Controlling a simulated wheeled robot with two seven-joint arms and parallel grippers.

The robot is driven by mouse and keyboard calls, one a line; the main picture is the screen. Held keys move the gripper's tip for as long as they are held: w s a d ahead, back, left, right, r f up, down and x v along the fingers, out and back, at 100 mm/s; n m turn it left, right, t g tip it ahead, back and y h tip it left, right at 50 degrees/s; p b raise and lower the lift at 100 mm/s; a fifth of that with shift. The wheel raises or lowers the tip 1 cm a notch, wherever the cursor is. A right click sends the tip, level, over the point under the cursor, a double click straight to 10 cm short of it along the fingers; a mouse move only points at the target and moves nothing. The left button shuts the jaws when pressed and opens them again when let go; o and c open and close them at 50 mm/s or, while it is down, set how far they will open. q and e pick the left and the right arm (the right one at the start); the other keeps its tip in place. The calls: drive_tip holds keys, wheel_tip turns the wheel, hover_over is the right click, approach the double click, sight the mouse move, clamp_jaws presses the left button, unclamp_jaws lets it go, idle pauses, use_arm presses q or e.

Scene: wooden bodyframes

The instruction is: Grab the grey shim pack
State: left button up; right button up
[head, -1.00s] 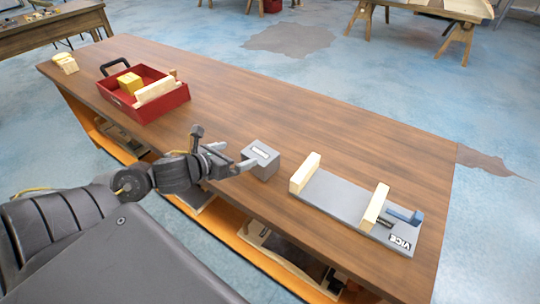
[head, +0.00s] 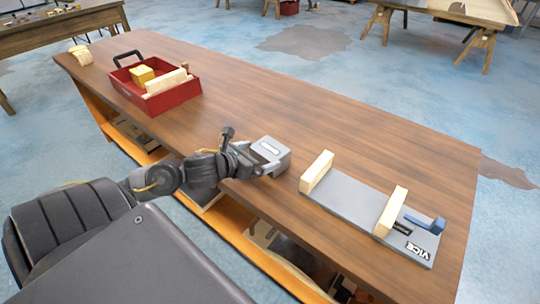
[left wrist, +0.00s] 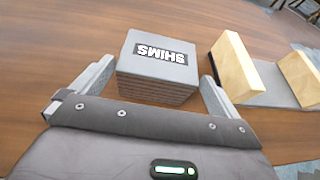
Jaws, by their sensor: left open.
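The grey shim pack (head: 272,152) is a block of stacked layers with a "SHIMS" label, sitting on the wooden table near its front edge. It also shows in the left wrist view (left wrist: 157,62), upright and just ahead of my palm. My left gripper (head: 262,163) is open at the pack. In the left wrist view the fingers (left wrist: 152,88) lie one on each side of the pack's near part, with a gap visible on both sides. My right gripper is not in view.
A grey vice (head: 350,200) with two wooden jaws and a blue handle lies right of the pack. A red toolbox (head: 175,97) with wooden blocks stands at the back left. The table (head: 330,120) is clear behind the pack.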

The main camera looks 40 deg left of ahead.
sight(271, 150)
use_arm(q)
drive_tip(key=shift+w+f, duration=0.15)
drive_tip(key=shift+w, duration=0.25)
drive_tip(key=shift+w+d, duration=0.1)
drive_tip(key=shift+w, duration=0.05)
drive_tip(key=shift+w+f+p, duration=0.15)
drive_tip(key=shift+w+p, duration=0.15)
drive_tip(key=shift+w, duration=0.15)
drive_tip(key=p+x, duration=0.1)
drive_tip(key=x, duration=0.2)
drive_tip(key=shift+w+f, duration=0.1)
drive_tip(key=shift+w, duration=0.2)
drive_tip(key=shift+w+f, duration=0.2)
drive_tip(key=shift+w, duration=0.1)
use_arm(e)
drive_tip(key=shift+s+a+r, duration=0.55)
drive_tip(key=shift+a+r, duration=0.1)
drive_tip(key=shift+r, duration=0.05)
use_arm(q)
drive_tip(key=c, duration=0.8)
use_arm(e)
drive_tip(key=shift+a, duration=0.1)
use_arm(q)
drive_tip(key=shift+r, duration=0.15)
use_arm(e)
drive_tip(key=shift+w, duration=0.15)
